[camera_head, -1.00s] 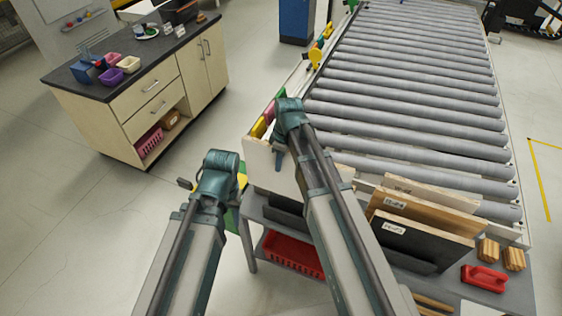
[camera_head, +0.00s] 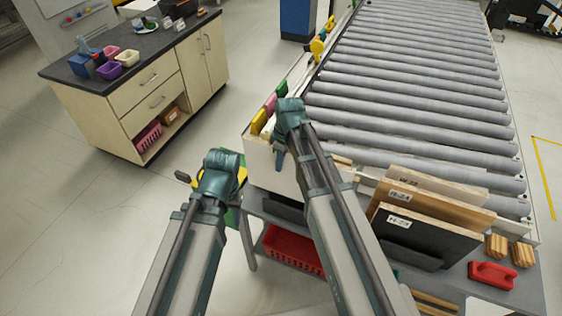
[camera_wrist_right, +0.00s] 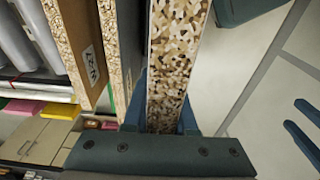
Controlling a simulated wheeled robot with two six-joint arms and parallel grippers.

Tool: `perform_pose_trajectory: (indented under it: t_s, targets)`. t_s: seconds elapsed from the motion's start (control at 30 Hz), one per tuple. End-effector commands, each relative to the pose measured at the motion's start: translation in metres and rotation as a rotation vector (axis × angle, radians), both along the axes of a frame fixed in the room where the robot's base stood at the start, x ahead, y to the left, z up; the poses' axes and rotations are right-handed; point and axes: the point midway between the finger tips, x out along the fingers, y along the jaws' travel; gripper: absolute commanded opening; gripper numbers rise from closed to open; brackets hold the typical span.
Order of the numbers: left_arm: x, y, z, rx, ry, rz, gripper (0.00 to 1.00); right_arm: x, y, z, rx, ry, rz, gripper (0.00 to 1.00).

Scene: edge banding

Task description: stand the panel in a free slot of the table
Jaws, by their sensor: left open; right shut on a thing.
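The panel (camera_wrist_right: 178,50) shows its speckled chipboard edge in the right wrist view. My right gripper (camera_wrist_right: 166,118) is shut on it, a finger on each side. In the head view my right arm covers much of the gripper, and I cannot clearly make out the held panel. The grey table (camera_head: 468,290) bears several standing panels, including a dark-faced one (camera_head: 425,238) and a wood-coloured one (camera_head: 450,208). Standing panels also show left of the held panel, apart from it, in the right wrist view (camera_wrist_right: 70,35). My left gripper (camera_wrist_right: 303,125) is open and empty, at that view's right edge.
A roller conveyor (camera_head: 420,100) runs behind the table. A red basket (camera_head: 290,250) sits below. A cabinet (camera_head: 150,95) stands at the left, with open floor between.

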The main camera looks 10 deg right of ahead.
Motion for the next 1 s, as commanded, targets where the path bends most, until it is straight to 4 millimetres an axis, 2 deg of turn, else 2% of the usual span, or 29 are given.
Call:
perform_pose_trajectory:
  t_s: [0.03,1.0]
  targets:
    - [0.000,0.000,-0.008,0.000,0.000,-0.001,0.50,0.000,0.000,-0.008,-0.001,0.001,0.000,0.00]
    - [0.000,0.000,-0.084,0.001,0.000,-0.004,0.50,0.000,0.000,-0.084,-0.001,0.001,0.000,0.00]
